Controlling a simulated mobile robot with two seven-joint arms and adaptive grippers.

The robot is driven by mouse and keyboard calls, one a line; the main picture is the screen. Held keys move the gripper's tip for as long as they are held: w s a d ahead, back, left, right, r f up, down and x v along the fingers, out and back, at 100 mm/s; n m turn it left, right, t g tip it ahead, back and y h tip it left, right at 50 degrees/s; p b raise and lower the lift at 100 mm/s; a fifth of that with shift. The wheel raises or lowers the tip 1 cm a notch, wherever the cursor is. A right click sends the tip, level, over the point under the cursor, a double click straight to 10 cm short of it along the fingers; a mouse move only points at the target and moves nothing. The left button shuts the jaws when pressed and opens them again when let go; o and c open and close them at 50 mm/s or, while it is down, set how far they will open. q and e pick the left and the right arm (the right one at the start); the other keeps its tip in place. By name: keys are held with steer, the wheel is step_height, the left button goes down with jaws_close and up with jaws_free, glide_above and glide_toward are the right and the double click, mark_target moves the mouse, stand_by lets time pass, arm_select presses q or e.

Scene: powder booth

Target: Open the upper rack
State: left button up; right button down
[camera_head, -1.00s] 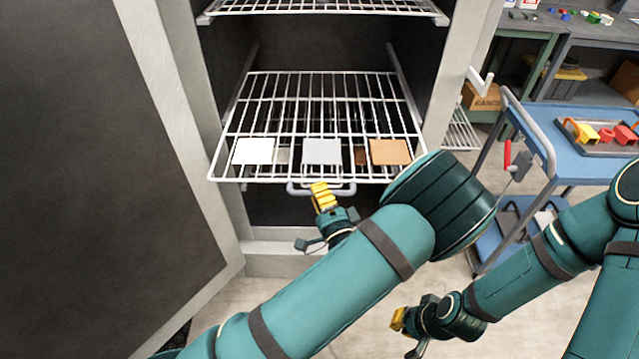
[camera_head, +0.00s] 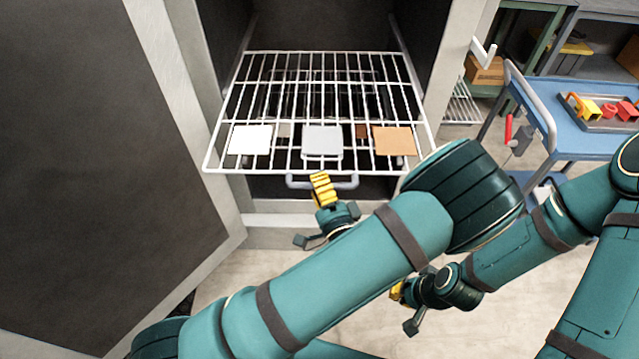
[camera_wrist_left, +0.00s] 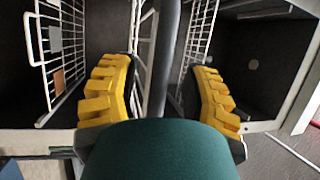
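A white wire rack (camera_head: 222,150) sticks out of the dark cabinet and carries flat plates. A grey bar handle (camera_head: 347,182) sits just below its front edge. My left gripper (camera_head: 322,186), with yellow ribbed fingers, is at the middle of this handle. The plate-bearing rack (camera_wrist_left: 42,85) is at the left of that view. My right gripper (camera_head: 397,290) hangs low, away from the cabinet; its finger opening is unclear.
A white plate (camera_head: 250,140), a grey plate (camera_head: 322,140) and an orange-brown plate (camera_head: 394,140) lie near the rack's front. The cabinet door (camera_head: 90,160) stands open at left. A blue trolley (camera_head: 565,135) with a tray stands at right. Floor below is clear.

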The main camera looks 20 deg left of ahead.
arm_select(q)
steer(key=v, duration=1.2)
stand_by(0.5)
step_height(320, 180, down, 14)
steer(key=w+a+n+g+h, duration=0.3)
steer(key=n+g+h, duration=0.3)
steer(key=g+h, duration=0.2)
steer(key=s+n+g+h, duration=0.5)
steer(key=s+g+h, duration=0.1)
steer(key=s+h, duration=0.1)
steer(key=shift+h, duration=0.9)
